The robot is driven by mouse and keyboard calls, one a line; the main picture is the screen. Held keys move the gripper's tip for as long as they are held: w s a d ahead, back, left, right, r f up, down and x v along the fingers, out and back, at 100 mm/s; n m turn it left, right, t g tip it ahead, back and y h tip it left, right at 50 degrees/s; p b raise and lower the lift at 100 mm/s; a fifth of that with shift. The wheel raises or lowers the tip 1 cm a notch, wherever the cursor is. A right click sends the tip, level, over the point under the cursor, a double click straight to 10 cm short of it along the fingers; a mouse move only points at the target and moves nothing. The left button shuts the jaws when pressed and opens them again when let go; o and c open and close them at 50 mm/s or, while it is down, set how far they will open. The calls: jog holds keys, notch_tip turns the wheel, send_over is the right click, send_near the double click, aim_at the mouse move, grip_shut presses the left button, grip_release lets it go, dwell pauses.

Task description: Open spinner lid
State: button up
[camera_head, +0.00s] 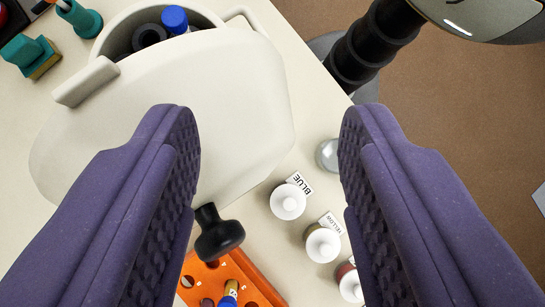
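The spinner is a cream-white machine at the upper left. Its lid (215,105) is a large cream panel that looks swung up, with a black knob (218,238) at its lower edge. Past its upper edge, part of the spinner's round bowl (115,38) shows, holding a dark hub (149,36) and a blue-capped tube (175,19). The lid hides the rest of the bowl. My gripper (268,115) is open, its two purple fingers wide apart with nothing between the tips. The left finger overlaps the lid in the picture; I cannot tell whether they touch.
An orange rack (245,272) with a tube stands at the bottom. White-capped bottles (288,202) with labels, including BLUE, stand to its right. Teal holders (82,19) are at the upper left. A black ribbed column (370,45) rises past the bench edge, over brown floor.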

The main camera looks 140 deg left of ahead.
notch_tip(320, 180, up, 6)
jog(key=w+a+p, duration=0.1)
jog(key=p, duration=0.3)
jog(key=shift+w+p, duration=0.3)
jog(key=shift+w, duration=0.1)
jog(key=shift+r, duration=0.1)
dwell(0.3)
